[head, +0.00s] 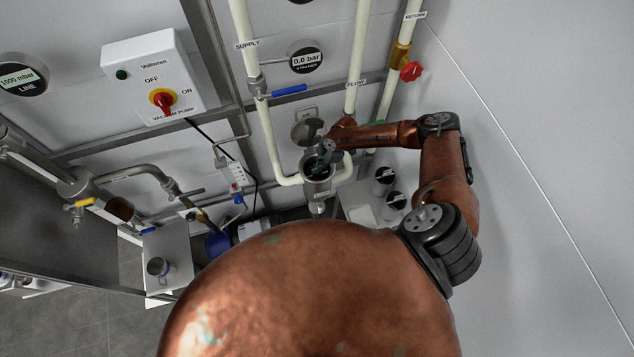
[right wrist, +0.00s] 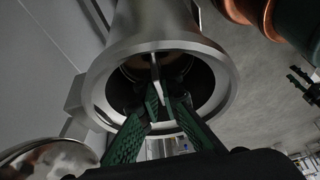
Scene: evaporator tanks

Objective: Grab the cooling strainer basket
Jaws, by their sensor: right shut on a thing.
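The strainer housing (head: 318,186) is an open metal pot on the pale pipework in the head view. In the right wrist view its round steel rim (right wrist: 226,88) fills the upper middle. My right gripper (head: 324,155) reaches into the housing mouth. Its green fingers (right wrist: 160,105) are shut on a thin pale metal handle (right wrist: 157,68), which appears to belong to the strainer basket. The basket body is mostly hidden in the dark housing. A round metal lid (head: 306,130) stands open behind the mouth. My left gripper cannot be made out.
Pale pipes, a blue-handled valve (head: 289,91) and a red valve knob (head: 411,71) surround the housing. A small steel table (head: 168,255) with a metal cup (head: 158,267) stands lower left. Two dark-topped containers (head: 384,174) sit right of the housing.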

